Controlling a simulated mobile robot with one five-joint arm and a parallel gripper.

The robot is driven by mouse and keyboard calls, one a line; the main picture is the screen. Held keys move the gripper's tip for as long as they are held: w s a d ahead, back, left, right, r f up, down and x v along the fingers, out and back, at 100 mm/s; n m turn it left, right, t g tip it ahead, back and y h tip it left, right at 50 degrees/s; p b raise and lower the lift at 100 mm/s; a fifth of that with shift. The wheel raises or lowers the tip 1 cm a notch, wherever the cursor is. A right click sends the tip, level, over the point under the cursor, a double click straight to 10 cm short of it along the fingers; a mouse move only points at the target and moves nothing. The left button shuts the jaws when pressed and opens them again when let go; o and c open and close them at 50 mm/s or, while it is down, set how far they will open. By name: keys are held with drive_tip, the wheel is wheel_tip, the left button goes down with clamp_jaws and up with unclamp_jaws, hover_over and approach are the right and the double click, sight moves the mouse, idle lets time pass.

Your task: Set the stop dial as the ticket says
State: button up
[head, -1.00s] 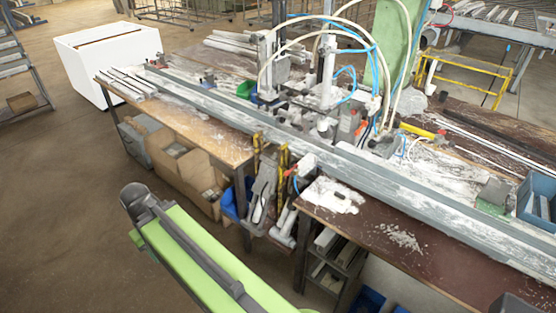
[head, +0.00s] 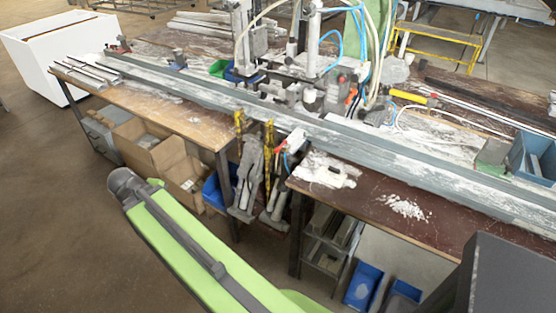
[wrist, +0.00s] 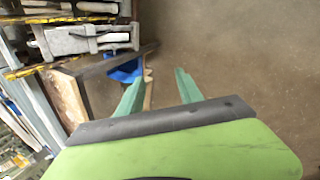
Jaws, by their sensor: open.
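I cannot make out a stop dial or a ticket in either view. The clamp machine (head: 310,65), with upright columns and pale and blue hoses, stands mid-bench behind a long grey profile rail (head: 350,138). My gripper (wrist: 159,88) shows in the wrist view with its two green fingers apart and nothing between them. It is over bare floor, to the right of the bench edge and a blue bin (wrist: 125,68) there. In the head view my green arm crosses the lower left, in front of the bench; the fingers do not show there.
The wooden bench top (head: 175,115) and the brown bench top (head: 400,205) flank a gap where grey tools (head: 247,175) hang by yellow straps. Cardboard boxes (head: 145,148) and blue bins (head: 363,287) sit below. A white box (head: 60,50) stands far left. Floor at lower left is clear.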

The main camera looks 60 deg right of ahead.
drive_tip(key=s+d+f+n+h+b, duration=0.15)
drive_tip(key=d+f+b, duration=0.25)
drive_tip(key=d, duration=0.4)
drive_tip(key=d+f+n+h+b, duration=0.3)
drive_tip(key=d+b, duration=0.1)
drive_tip(key=d, duration=0.4)
drive_tip(key=n+g+h+b, duration=0.1)
drive_tip(key=n+h+b, duration=0.8)
drive_tip(key=n+b, duration=0.45)
approach(280, 143)
drive_tip(key=shift+m, duration=0.9)
drive_tip(key=d+b, duration=0.1)
drive_tip(key=d, duration=0.7)
drive_tip(key=shift+d+b, duration=0.2)
drive_tip(key=shift+b, duration=0.2)
drive_tip(key=shift+s, duration=0.1)
drive_tip(key=shift+c, duration=0.4)
